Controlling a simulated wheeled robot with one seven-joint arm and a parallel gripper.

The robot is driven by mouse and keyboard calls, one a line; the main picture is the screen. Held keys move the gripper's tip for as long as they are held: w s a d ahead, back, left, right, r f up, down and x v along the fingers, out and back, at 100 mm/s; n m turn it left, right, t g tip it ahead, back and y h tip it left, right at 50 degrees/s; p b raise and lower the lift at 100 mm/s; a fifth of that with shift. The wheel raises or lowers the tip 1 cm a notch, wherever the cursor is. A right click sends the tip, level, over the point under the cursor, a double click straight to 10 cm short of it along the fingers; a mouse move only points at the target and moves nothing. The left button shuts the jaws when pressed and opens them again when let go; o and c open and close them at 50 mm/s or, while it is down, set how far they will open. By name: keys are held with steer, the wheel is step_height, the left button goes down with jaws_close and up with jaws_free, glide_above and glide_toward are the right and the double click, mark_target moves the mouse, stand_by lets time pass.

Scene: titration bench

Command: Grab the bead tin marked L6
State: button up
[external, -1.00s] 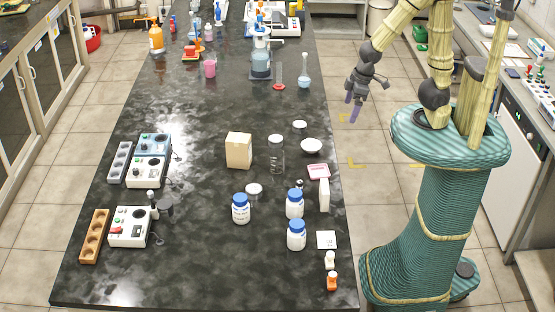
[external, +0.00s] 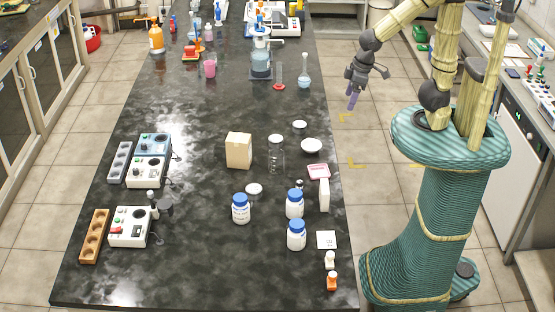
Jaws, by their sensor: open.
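I cannot read an L6 mark on anything in the external view, so I cannot tell which object is the bead tin. Small, low, round pale pieces lie on the dark bench: one (external: 254,188) near the middle and another (external: 299,125) farther back. My gripper (external: 352,101) hangs in the air off the bench's right side, pointing down, with purplish fingers. It is open and touches nothing. It is well apart from both round pieces.
Blue-capped white jars (external: 241,209) stand around the middle front. A clear glass jar (external: 276,155), a tan box (external: 238,151) and a white dish (external: 311,146) stand behind. Stirrer units (external: 129,227) line the left. The front centre of the bench (external: 200,275) is clear.

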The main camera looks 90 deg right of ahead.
steer(key=w+a+f+m+t+y+b, duration=0.25)
steer(key=w+a+f+m+b, duration=0.25)
steer(key=w+f+m+b, duration=0.85)
steer(key=w+d+r+m+t+y+b, duration=0.2)
steer(key=r+m+t+b, duration=0.1)
steer(key=r+m, duration=0.45)
steer(key=w+d+r+m+t+y+b, duration=0.1)
steer(key=d+r+m+t+y+b, duration=0.2)
steer(key=r+m, duration=0.45)
steer(key=shift+m+t+h, duration=0.45)
steer(key=shift+m+h, duration=0.3)
steer(key=f, duration=1.9)
steer(key=a+f, duration=0.1)
steer(key=f, duration=0.8)
steer(key=shift+w+f, duration=0.1)
steer(key=shift+f, duration=0.2)
steer(key=x, duration=1.1)
steer(key=shift+w+f, duration=0.1)
steer(key=shift+w, duration=0.15)
